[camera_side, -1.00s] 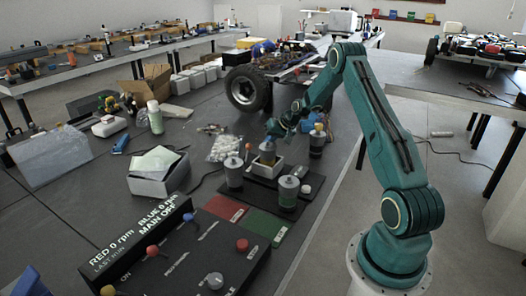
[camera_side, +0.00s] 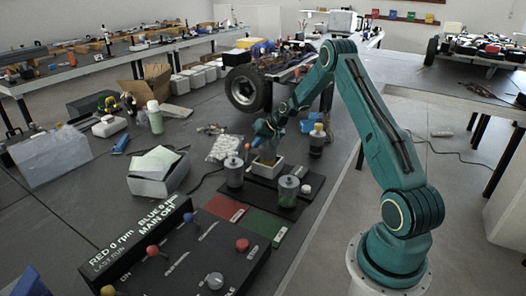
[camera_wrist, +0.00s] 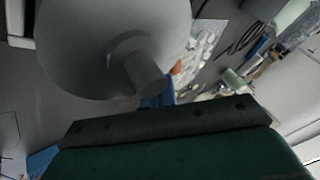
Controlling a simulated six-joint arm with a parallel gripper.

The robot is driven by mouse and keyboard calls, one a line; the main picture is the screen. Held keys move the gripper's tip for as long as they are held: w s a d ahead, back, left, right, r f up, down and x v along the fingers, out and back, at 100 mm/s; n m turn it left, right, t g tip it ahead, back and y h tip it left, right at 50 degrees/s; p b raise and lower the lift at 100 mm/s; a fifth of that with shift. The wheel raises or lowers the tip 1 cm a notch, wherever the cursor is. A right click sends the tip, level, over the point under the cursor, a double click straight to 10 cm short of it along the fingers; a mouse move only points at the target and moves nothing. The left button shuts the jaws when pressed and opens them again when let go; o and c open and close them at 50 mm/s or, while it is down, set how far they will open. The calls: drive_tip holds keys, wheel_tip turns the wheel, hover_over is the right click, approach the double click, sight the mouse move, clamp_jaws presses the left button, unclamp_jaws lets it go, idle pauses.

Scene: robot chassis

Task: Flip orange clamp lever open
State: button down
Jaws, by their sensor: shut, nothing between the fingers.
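My gripper (camera_side: 258,141) is blue and shut, with nothing visible in it. It points down over the white open box (camera_side: 279,171) in the middle of the work area, in front of the part standing in that box. I cannot tell whether it touches the part. I cannot tell if this piece is the lever.
Capped jars stand close by: one left (camera_side: 234,174), one front right (camera_side: 288,193), one behind right (camera_side: 317,142). A black control box (camera_side: 190,258) with knobs fills the front. A bag of pale pieces (camera_side: 224,149) lies left of the white box. A wheel (camera_side: 247,90) stands behind.

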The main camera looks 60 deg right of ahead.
drive_tip(key=shift+a+r, duration=0.15)
drive_tip(key=shift+a, duration=0.45)
drive_tip(key=shift+r, duration=0.75)
drive_tip(key=shift+s+d+r, duration=0.1)
drive_tip(key=shift+d, duration=0.1)
